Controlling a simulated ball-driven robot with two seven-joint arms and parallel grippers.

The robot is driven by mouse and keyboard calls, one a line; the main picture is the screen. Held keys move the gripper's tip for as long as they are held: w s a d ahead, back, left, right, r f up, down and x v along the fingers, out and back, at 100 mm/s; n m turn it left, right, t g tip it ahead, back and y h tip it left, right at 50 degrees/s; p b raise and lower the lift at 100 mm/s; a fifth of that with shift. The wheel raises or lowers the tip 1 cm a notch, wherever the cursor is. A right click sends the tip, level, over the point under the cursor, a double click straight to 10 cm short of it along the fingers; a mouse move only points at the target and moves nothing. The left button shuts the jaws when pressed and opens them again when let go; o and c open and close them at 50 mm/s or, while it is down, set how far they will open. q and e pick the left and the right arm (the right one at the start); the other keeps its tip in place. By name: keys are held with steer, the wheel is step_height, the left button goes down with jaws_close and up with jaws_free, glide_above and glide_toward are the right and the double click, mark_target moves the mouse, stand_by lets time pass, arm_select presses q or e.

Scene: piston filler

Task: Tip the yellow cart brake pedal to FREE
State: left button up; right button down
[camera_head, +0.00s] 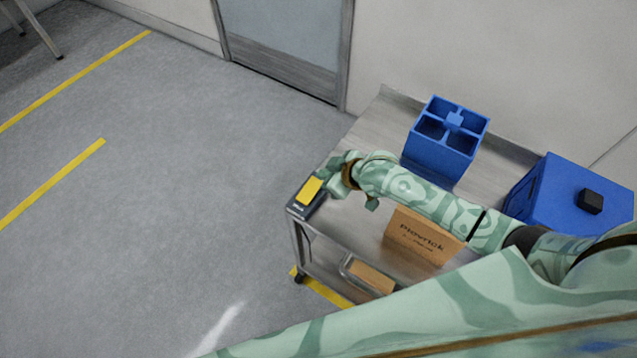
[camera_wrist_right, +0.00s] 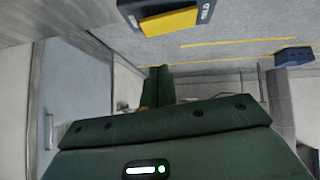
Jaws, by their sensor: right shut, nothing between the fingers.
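The yellow brake pedal (camera_head: 311,189) sits on a dark housing (camera_head: 300,209) at the near left corner of the metal cart (camera_head: 350,213). Which way the pedal is tipped I cannot tell. My right gripper (camera_head: 329,169) is just beyond the pedal, at its upper right. Its fingers also show in the wrist view (camera_wrist_right: 158,86), shut and empty, apart from the pedal in that picture. My left gripper is not in view.
On the cart stand a blue divided bin (camera_head: 440,150), a cardboard box (camera_head: 424,236) and a blue case (camera_head: 560,195) with a black knob. My right arm reaches across the cart top. The floor (camera_head: 170,190) left of the cart is clear, with yellow lines.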

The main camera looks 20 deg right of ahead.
mark_target(314, 183)
steer(key=b+x, duration=0.1)
steer(key=x, duration=0.3)
steer(key=shift+f, duration=0.2)
step_height(314, 183, down, 2)
steer(key=shift+d+f+b, duration=0.15)
steer(key=shift+f+b, duration=0.05)
steer(key=shift+b, duration=0.55)
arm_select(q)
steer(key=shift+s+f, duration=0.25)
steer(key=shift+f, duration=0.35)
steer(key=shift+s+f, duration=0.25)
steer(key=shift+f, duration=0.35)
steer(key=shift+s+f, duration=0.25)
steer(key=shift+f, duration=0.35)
arm_select(e)
steer(key=shift+w+d+f, duration=0.1)
steer(key=shift+f, duration=0.4)
steer(key=shift+d+f+b, duration=0.1)
steer(key=shift+f+b, duration=0.25)
steer(key=shift+f, duration=0.05)
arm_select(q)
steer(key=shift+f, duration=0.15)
arm_select(e)
steer(key=shift+r, duration=0.1)
